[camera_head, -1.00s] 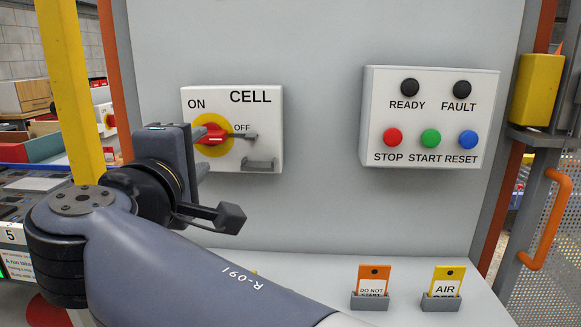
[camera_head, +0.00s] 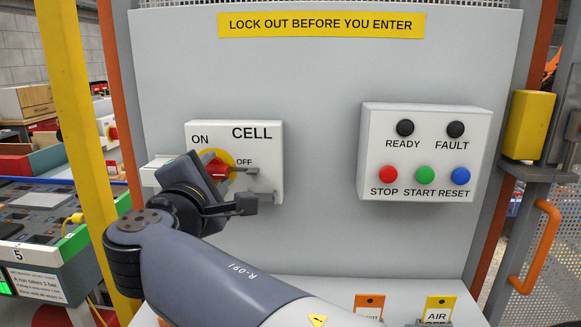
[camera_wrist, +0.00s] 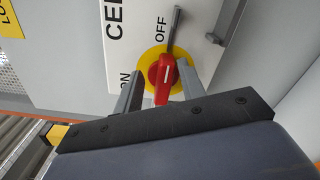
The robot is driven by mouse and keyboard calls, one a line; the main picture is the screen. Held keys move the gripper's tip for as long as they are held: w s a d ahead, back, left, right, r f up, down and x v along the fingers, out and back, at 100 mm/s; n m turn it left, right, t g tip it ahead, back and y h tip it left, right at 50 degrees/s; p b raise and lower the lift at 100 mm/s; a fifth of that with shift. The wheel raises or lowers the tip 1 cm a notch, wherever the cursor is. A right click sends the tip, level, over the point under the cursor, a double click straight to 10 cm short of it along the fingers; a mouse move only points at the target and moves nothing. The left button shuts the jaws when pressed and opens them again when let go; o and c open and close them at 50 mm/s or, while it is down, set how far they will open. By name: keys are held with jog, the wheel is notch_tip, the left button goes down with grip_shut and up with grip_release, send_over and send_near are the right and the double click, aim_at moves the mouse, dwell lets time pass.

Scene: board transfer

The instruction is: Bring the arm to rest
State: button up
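My gripper (camera_wrist: 161,68) is at the switch in the wrist view, its two grey fingers apart on either side of the red handle (camera_wrist: 165,72). A gap shows between each finger and the handle. The handle sits on a yellow disc (camera_wrist: 150,57) on the white CELL switch box (camera_head: 262,152), lying lengthwise toward the OFF label. In the head view my gripper (camera_head: 208,172) is in front of the left part of the red handle (camera_head: 218,169) and its fingertips are mostly hidden. My arm reaches up from the lower right.
A button box (camera_head: 425,152) is on the panel to the right. An orange tag (camera_head: 369,302) and a yellow AIR tag (camera_head: 438,308) stand at the panel's foot. A yellow post (camera_head: 76,120) is left of my arm. The panel between the boxes is clear.

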jog(key=shift+r+n+p, duration=0.15)
jog(key=shift+n+p, duration=0.4)
jog(key=shift+n, duration=0.05)
